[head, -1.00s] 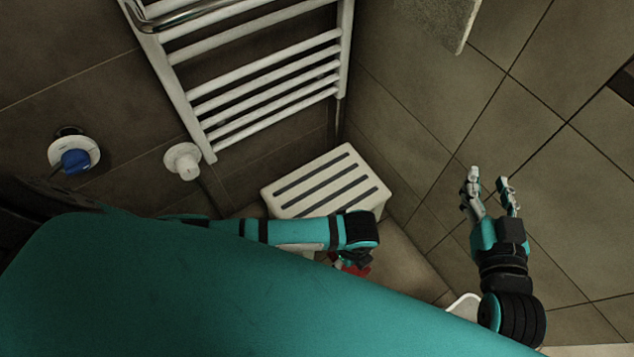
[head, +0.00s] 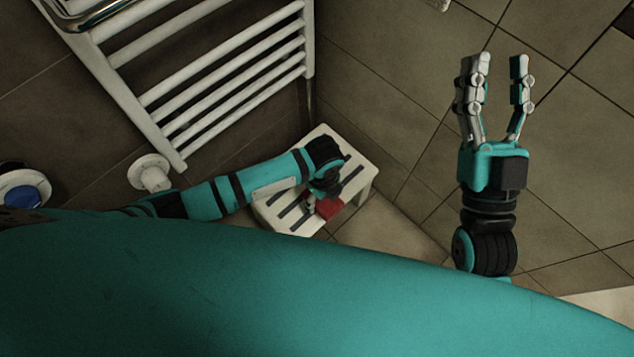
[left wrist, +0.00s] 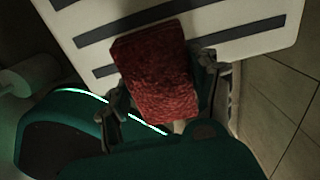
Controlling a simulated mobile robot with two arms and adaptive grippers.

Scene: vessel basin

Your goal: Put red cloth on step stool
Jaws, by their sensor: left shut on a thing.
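The red cloth (left wrist: 155,72) is a folded, textured block between the fingers of my left gripper (left wrist: 163,95) in the left wrist view. In the head view a red part of the cloth (head: 327,208) shows beside my left gripper (head: 315,203), partly hidden by the wrist. The step stool (head: 356,190) is white with dark slots in its top. My left gripper is shut on the cloth, over the stool's top; I cannot tell whether the cloth touches it. The stool's slatted top also shows in the left wrist view (left wrist: 235,22). My right gripper (head: 498,62) is open and empty, away from the stool.
A white towel rail (head: 225,85) is on the wall behind and left of the stool. A white valve knob (head: 150,173) and a blue-capped fitting (head: 24,190) stick out from the left wall. A tiled wall (head: 400,100) stands right of the stool.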

